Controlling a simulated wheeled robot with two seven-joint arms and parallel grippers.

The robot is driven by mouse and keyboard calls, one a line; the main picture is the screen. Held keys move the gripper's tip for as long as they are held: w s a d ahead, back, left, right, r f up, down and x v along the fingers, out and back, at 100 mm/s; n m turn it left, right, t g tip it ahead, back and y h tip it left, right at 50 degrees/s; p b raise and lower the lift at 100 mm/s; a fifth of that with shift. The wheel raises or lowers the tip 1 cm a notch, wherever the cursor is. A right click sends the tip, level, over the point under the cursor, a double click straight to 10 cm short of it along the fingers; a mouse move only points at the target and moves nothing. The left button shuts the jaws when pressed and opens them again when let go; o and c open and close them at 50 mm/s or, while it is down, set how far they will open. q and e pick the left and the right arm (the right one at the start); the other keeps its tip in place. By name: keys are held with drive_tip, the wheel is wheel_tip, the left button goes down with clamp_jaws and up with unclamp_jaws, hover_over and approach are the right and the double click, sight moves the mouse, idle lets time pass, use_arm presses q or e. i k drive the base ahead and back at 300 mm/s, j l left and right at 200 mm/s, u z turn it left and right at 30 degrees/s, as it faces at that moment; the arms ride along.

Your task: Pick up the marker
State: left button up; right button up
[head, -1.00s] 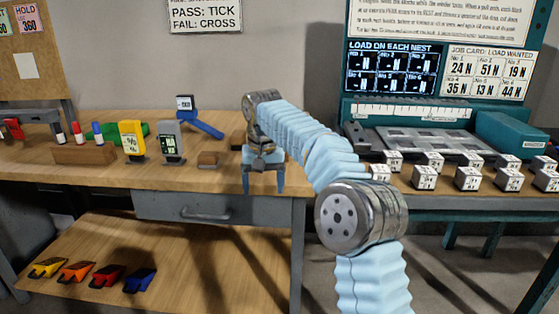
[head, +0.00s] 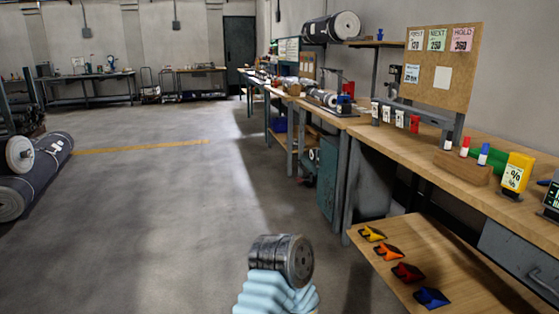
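Three upright markers with white bodies stand in a wooden block (head: 461,170) on the bench at right. One has a red cap (head: 465,141), one a blue cap (head: 485,149), and a third marker (head: 448,144) at the left end has a cap too small to make out. The frames do not show which marker is meant. Only a silver joint and light blue sleeve of my own arm show at the bottom middle. Neither gripper is in view, and no hand is near the markers.
The wooden bench (head: 432,122) runs away along the right wall. A yellow gauge (head: 515,175) stands right of the block, a green object (head: 490,152) behind. A lower shelf (head: 455,272) holds colored clips. Open floor (head: 150,220) lies left, with a large roll (head: 35,175).

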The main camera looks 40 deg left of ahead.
sight(486, 146)
drive_tip(key=i+u, duration=0.15)
drive_tip(key=u, duration=2.35)
drive_tip(key=l+u, duration=0.25)
drive_tip(key=u, duration=0.25)
drive_tip(key=l+u, duration=0.3)
drive_tip(key=u, duration=0.15)
drive_tip(key=k+l+u, duration=0.1)
drive_tip(key=l+u, duration=0.15)
drive_tip(key=u, duration=0.25)
